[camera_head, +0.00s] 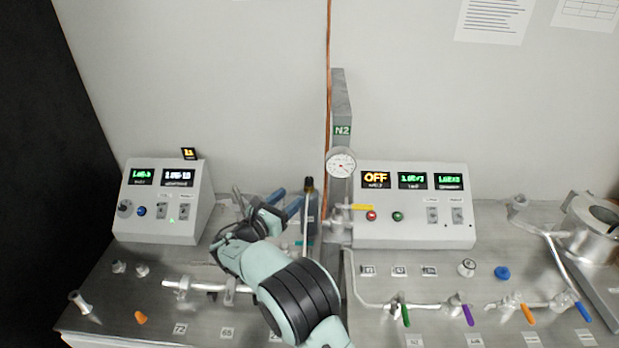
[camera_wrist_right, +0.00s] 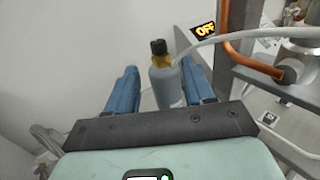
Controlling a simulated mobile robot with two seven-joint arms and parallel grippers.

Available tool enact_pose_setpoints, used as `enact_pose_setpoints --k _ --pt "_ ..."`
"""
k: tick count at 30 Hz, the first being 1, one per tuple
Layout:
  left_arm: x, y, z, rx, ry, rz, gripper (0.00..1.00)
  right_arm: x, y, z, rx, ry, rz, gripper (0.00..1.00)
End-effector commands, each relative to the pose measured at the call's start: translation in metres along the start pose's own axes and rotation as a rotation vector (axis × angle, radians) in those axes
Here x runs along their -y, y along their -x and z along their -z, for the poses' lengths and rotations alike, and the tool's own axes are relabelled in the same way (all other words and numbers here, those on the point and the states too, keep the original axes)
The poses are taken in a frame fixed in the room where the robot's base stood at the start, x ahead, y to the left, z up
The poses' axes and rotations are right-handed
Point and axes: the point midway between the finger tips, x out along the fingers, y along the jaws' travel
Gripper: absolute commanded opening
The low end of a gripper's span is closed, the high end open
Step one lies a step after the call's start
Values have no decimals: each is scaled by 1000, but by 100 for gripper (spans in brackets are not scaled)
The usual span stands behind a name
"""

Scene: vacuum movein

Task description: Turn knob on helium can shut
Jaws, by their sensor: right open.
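The helium can (camera_head: 311,212) is a small grey bottle with a yellow-brown neck and a dark knob (camera_head: 309,184) on top. It stands at the back of the bench, just left of the grey post. My right gripper (camera_head: 286,203) is open and points at the can from its left. In the right wrist view, the can (camera_wrist_right: 166,88) stands upright beyond and between the two blue fingers, with its black knob (camera_wrist_right: 158,47) above the fingertips. The fingers look apart from the can. A pale hose comes off its neck to the right. My left gripper is not in view.
A grey post (camera_head: 342,105) with an N2 label and a gauge (camera_head: 340,163) stands right of the can. Control boxes stand at left (camera_head: 163,200) and right (camera_head: 415,207). A copper pipe (camera_wrist_right: 250,62) runs close by. Pipes with coloured valve handles line the front right.

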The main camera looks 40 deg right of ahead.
Motion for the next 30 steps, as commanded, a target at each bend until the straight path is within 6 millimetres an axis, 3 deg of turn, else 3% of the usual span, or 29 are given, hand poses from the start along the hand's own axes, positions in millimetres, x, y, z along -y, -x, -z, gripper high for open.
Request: enact_pose_setpoints --k 6,13,18,28,30 --pt "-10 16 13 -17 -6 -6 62 -1 -50 -4 2 -1 3 52" --pt "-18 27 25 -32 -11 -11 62 -2 -89 -5 2 -3 1 52" --pt "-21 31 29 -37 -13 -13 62 -2 -103 -3 1 -2 -1 52" --pt "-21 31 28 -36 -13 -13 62 -1 -105 -1 0 0 -3 52" --pt "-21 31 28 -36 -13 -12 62 -1 -105 -1 0 0 -3 30"
